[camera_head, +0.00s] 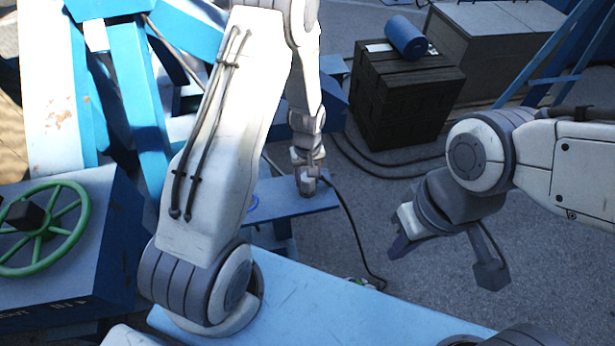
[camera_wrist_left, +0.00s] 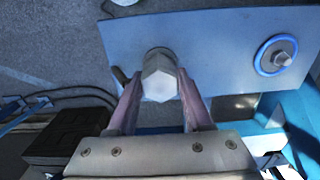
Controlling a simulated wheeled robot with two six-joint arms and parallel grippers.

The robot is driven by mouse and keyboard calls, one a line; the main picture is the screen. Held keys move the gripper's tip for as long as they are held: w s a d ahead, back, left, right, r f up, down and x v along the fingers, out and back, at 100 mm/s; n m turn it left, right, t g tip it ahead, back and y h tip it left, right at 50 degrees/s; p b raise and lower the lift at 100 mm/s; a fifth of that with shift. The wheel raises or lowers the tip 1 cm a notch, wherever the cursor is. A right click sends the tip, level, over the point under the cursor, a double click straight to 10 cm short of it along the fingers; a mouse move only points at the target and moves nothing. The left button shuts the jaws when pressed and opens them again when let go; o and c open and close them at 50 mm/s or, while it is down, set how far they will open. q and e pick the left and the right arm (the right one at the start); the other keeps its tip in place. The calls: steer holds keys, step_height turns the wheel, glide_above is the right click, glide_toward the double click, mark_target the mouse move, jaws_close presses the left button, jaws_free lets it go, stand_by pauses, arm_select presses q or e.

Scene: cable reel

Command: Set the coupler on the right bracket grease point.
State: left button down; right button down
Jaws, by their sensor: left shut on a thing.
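My left gripper (camera_head: 307,184) is shut on the coupler, above the right end of a blue bracket plate (camera_head: 285,205). In the left wrist view the coupler (camera_wrist_left: 159,80) shows as a pale hexagonal body between the two fingers, over the plate (camera_wrist_left: 215,40). Whatever lies directly under the coupler is hidden, so I cannot tell whether it touches a grease point. My right gripper (camera_head: 445,262) is open and empty, off to the right.
A dark hose (camera_head: 350,225) runs from near my left gripper down to the floor. A dark crate (camera_head: 405,95) with a blue roll (camera_head: 406,37) stands behind. A green handwheel (camera_head: 40,230) sits on a blue box at left. The floor between the plate and my right arm is mostly clear.

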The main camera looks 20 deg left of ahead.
stand_by(0.4)
arm_select(q)
steer(key=shift+c, duration=1.1)
jaws_free()
steer(key=shift+s, duration=0.1)
